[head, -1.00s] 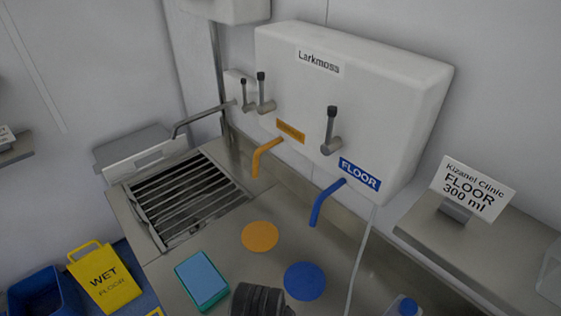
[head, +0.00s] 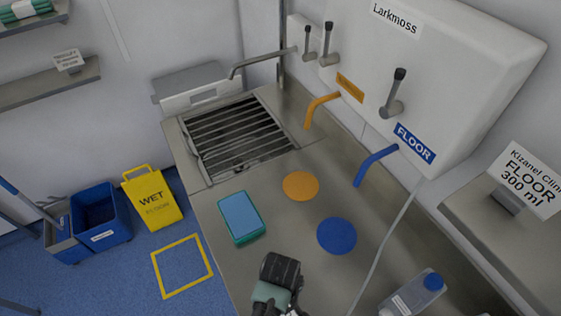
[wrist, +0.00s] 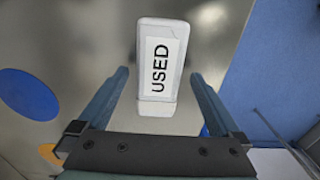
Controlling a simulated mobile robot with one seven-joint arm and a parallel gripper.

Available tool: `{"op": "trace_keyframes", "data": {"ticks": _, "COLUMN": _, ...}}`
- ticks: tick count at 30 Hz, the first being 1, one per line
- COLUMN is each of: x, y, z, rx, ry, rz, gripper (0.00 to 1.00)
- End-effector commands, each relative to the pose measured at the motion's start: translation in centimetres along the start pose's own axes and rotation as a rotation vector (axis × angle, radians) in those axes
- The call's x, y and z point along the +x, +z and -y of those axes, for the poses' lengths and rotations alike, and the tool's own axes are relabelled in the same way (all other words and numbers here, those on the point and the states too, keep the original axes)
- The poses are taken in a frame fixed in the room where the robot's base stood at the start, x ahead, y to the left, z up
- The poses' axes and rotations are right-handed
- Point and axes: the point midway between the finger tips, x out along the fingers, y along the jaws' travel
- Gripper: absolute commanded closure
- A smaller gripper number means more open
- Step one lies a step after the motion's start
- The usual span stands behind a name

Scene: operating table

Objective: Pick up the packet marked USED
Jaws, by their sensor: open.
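The packet marked USED (wrist: 172,30) is a white block with a white label and black letters. In the wrist view it lies on the steel worktop, near the middle. My gripper (wrist: 160,76) is open, with one finger on each side of the packet's lower part in that view. Gaps show between the packet and both fingers. I cannot tell how far above the worktop the fingers are. In the head view my gripper (head: 276,285) is at the bottom middle, and the packet cannot be made out there.
A blue disc (head: 336,236), an orange disc (head: 300,186) and a blue-green sponge-like block (head: 240,217) lie on the worktop (head: 275,225). A blue spout (head: 375,165) overhangs the back. A hose crosses the worktop.

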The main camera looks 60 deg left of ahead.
Motion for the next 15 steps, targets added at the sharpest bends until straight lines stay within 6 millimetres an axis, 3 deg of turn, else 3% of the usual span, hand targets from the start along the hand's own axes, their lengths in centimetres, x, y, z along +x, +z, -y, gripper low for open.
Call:
{"op": "trace_keyframes", "data": {"ticks": 4, "x": 1.32, "y": 0.00, "z": -0.07, "rx": 0.001, "ry": 0.001, "rz": -0.001, "gripper": 0.00}}
{"op": "trace_keyframes", "data": {"ticks": 12, "x": 1.56, "y": 0.01, "z": -0.06, "rx": 0.001, "ry": 0.001, "rz": -0.001, "gripper": 0.00}}
{"op": "trace_keyframes", "data": {"ticks": 15, "x": 1.55, "y": 0.01, "z": -0.06, "rx": 0.001, "ry": 0.001, "rz": -0.001, "gripper": 0.18}}
